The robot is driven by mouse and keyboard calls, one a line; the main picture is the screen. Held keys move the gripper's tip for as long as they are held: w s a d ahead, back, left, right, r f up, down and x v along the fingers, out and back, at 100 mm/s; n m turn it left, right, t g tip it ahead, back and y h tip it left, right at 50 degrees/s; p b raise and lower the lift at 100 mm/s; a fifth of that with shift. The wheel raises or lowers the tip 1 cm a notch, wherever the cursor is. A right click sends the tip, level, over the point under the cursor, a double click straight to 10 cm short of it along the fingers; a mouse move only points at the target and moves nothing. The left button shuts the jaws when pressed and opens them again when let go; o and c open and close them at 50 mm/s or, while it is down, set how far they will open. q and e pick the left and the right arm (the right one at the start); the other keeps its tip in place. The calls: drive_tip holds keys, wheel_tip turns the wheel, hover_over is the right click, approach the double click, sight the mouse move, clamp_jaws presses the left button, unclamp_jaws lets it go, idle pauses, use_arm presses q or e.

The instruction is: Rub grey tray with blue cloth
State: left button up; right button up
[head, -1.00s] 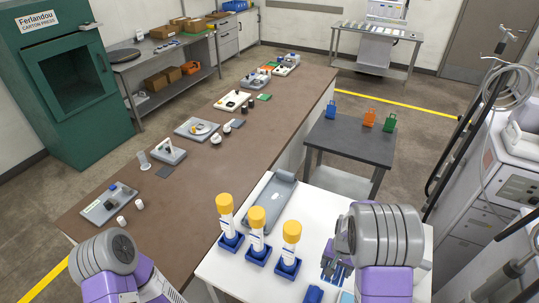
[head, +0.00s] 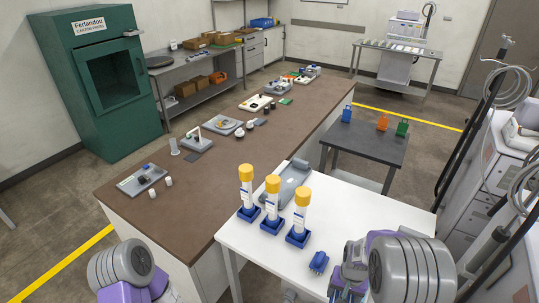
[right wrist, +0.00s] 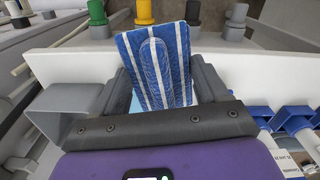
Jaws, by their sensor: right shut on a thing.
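The grey tray (head: 297,176) is a shallow, elongated tray lying on the white table, behind the yellow-capped tubes. My right gripper (right wrist: 155,85) is shut on the blue cloth (right wrist: 157,60), which has white stripes and stands up between the fingers in the right wrist view. In the head view my right gripper (head: 345,284) is low over the near part of the white table, apart from the tray.
Three yellow-capped tubes (head: 272,200) stand in blue holders between the tray and the near table edge. The white table (head: 345,215) is bare right of the tray. A brown counter (head: 220,170) adjoins on the left.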

drive_tip(key=a+f+n+b, duration=0.1)
drive_tip(key=s+a+f+n+b, duration=0.1)
drive_tip(key=b, duration=0.1)
drive_tip(key=a+f+n+b, duration=0.1)
drive_tip(key=a, duration=0.1)
drive_tip(key=shift+s+f+b, duration=0.2)
drive_tip(key=shift+s+b, duration=0.1)
drive_tip(key=shift+b, duration=0.1)
use_arm(q)
wheel_tip(320, 180, down, 6)
drive_tip(key=shift+s+f+b, duration=0.15)
drive_tip(key=shift+s+b, duration=0.15)
drive_tip(key=shift+s, duration=0.15)
use_arm(e)
drive_tip(key=shift+s+a+f+n, duration=0.1)
drive_tip(key=shift+s+a+n, duration=0.05)
drive_tip(key=shift+a+n, duration=0.3)
drive_tip(key=shift+d, duration=0.1)
use_arm(q)
drive_tip(key=shift+c, duration=0.7)
